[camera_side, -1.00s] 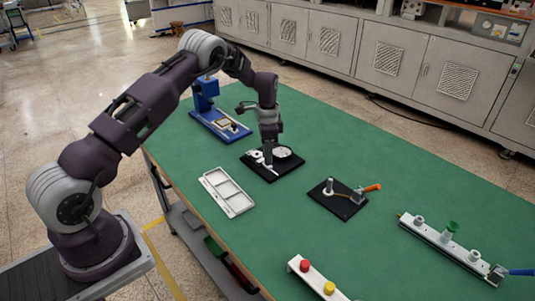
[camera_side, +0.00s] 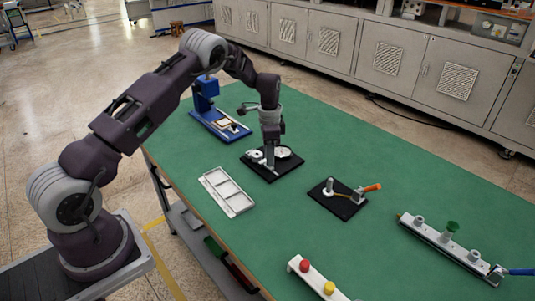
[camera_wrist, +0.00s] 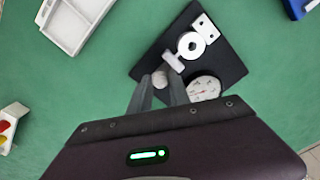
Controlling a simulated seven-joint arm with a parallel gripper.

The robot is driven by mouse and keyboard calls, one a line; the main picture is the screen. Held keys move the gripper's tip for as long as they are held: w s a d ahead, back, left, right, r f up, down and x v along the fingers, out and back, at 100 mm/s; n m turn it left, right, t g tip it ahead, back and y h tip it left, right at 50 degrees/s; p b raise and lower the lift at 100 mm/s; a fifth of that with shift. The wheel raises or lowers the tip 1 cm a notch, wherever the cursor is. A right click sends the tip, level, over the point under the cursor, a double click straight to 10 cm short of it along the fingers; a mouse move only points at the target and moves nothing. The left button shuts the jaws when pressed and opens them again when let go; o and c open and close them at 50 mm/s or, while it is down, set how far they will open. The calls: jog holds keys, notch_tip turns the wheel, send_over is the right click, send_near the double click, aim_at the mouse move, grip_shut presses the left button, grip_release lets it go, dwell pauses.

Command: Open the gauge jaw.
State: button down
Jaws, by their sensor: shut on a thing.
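The gauge sits on a black base plate (camera_side: 287,170) on the green bench. In the wrist view the black plate (camera_wrist: 232,68) bears a white dial (camera_wrist: 203,88), a white ring with a hole (camera_wrist: 190,45) and a small white block (camera_wrist: 204,26). A pale lever end (camera_wrist: 173,62) lies beside the ring; I take it for part of the jaw. My gripper (camera_wrist: 160,79) is shut on a round grey knob (camera_wrist: 160,76) between its fingertips, close to the lever end. In the side view my gripper (camera_side: 270,160) points down over the plate, in front of the dial (camera_side: 283,153).
A white divided tray (camera_side: 228,192) lies front left of the gauge. A blue stand (camera_side: 218,118) is behind it. A black plate with an orange-handled clamp (camera_side: 345,197) is to the right.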

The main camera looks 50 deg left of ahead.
jog(key=shift+d, duration=0.4)
jog(key=c, duration=1.2)
grip_release()
notch_tip(320, 180, up, 7)
jog(key=shift+r, duration=0.1)
jog(key=s+d+r+n+t, duration=0.2)
jog(key=s+d+r, duration=0.4)
jog(key=r, duration=0.5)
jog(key=s+d+r+n+t, duration=0.15)
jog(key=s+d+r, duration=0.25)
jog(key=s+r, duration=0.6)
jog(key=s+d+n+t, duration=0.1)
jog(key=s+d, duration=0.1)
jog(key=s, duration=0.8)
jog(key=s+d+n+t, duration=0.1)
jog(key=s+d+n, duration=0.1)
jog(key=s, duration=0.8)
jog(key=shift+d+r, duration=0.25)
jog(key=shift+d, duration=0.45)
